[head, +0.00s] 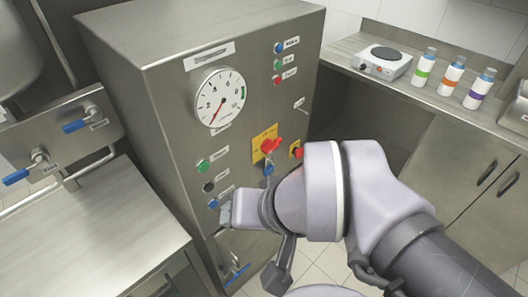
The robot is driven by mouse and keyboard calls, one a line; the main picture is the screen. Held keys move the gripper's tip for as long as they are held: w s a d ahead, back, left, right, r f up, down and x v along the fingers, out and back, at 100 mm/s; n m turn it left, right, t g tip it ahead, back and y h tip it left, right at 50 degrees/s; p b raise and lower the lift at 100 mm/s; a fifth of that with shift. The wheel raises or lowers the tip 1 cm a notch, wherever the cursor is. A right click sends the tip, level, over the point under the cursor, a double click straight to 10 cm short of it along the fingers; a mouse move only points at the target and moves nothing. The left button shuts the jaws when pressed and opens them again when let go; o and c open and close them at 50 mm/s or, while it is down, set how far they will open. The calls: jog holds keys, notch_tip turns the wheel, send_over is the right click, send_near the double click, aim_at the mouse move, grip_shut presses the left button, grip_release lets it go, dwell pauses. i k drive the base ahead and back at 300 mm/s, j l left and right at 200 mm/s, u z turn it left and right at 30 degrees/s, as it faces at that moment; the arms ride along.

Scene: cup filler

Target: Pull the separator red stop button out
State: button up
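The steel control cabinet (150,75) stands in the middle of the head view. On its front face, a red knob (271,146) sits on a larger yellow plate.
A dial gauge (221,97), a green button (202,166) and a black button (208,186) are on the cabinet. A steel table (95,230) is at left. At right, a counter holds a hot plate (382,63) and several bottles (452,77).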

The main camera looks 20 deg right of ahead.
aim_at(299, 153)
jog(key=z, duration=0.8)
